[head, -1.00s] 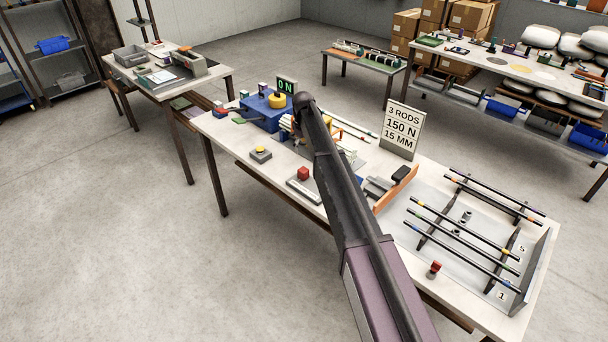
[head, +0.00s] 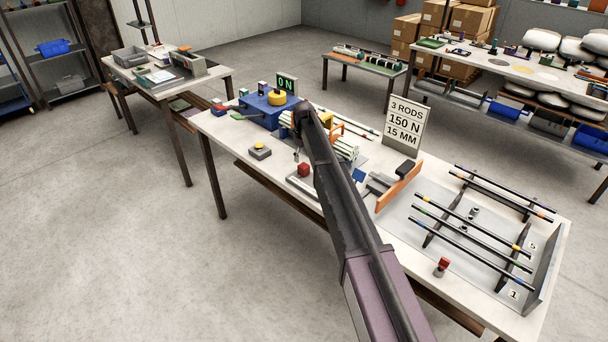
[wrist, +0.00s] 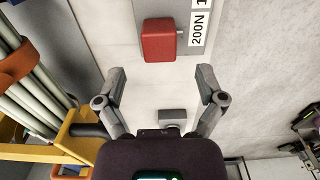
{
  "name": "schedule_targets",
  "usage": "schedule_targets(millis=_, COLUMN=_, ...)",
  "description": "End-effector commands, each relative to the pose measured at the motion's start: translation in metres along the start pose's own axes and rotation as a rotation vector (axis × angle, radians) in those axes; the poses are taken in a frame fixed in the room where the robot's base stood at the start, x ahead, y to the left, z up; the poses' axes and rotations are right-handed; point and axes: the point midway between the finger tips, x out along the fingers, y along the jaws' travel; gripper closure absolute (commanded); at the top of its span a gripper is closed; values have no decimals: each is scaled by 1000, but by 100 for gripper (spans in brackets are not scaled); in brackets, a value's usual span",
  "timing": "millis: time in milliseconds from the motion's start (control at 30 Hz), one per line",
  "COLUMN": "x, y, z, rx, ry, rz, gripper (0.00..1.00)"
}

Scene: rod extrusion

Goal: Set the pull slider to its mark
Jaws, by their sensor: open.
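The pull slider is a red block (head: 303,169) on a grey plate (head: 302,187) at the front edge of the workbench in the head view. In the wrist view the red block (wrist: 159,40) sits beside a scale marked 200N (wrist: 196,28); a further label is cut off at the top. My gripper (wrist: 161,85) is open and empty, its fingertips apart and below the block in the picture. In the head view my arm hides much of the gripper, and the slider's target mark cannot be made out.
A yellow frame (wrist: 82,135) with pale rods stands close left of my gripper.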

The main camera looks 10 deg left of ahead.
Motion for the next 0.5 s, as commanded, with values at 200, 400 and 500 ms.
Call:
schedule_targets(millis=200, x=21, y=0, z=0, rx=0, ry=0, rz=0, gripper=11)
schedule_targets(millis=400, x=36, y=0, z=0, rx=1, ry=0, rz=0, gripper=11)
schedule_targets(millis=500, x=43, y=0, z=0, rx=1, ry=0, rz=0, gripper=11)
